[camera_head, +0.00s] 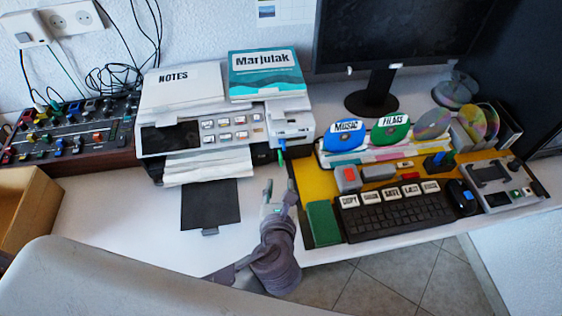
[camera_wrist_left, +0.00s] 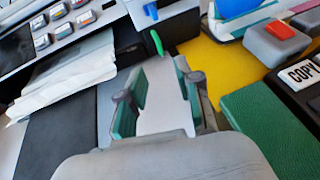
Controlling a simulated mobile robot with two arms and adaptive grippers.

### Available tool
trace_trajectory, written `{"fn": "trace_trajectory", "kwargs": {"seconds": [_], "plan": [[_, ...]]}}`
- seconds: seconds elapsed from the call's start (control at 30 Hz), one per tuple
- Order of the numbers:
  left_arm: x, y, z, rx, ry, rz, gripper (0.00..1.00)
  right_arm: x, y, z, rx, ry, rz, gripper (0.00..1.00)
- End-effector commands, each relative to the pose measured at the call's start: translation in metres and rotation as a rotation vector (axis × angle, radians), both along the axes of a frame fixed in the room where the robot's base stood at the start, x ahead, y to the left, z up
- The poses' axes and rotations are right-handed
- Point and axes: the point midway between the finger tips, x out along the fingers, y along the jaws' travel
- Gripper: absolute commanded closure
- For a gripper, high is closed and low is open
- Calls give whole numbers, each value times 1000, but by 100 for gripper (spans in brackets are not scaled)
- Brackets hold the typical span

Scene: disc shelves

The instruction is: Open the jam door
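The printer (camera_head: 222,130) stands at the back of the desk, with paper in its front slot. A blue tab (camera_head: 282,144) and a green tab (camera_head: 281,156) stick out from its right front. The blue tab (camera_wrist_left: 151,11) and green tab (camera_wrist_left: 156,43) also show in the left wrist view. No panel is clearly marked as the jam door, and none looks swung open. My left gripper (camera_head: 278,192) is open and empty over the white desk, in front of the green tab. In its wrist view the gripper (camera_wrist_left: 157,90) points at that tab, apart from it. My right gripper is not in view.
A dark output tray (camera_head: 210,206) juts out left of my left gripper. A green book (camera_head: 323,223), a keyboard (camera_head: 392,212) and a grey box with a red button (camera_head: 347,177) lie on the yellow mat (camera_head: 318,184) to the right. A strip of desk between is clear.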

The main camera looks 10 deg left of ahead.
Motion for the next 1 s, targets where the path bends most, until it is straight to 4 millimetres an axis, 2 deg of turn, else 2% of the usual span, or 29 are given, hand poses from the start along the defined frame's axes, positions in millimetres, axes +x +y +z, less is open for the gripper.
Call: {"fn": "trace_trajectory", "kwargs": {"seconds": [0.03, 0.2, 0.33, 0.5, 0.9, 1.0], "plan": [[12, 3, -5, 4, -2, 2, 66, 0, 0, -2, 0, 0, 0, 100], [45, 10, -19, 2, -2, 4, 66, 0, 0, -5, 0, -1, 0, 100], [67, 14, -28, 0, -1, 2, 66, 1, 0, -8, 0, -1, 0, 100], [85, 17, -36, 0, 0, 1, 66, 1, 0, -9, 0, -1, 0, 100], [92, 19, -39, -2, 2, 1, 66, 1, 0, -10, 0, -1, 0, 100], [92, 19, -39, -2, 2, 1, 81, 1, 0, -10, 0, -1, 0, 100]]}}
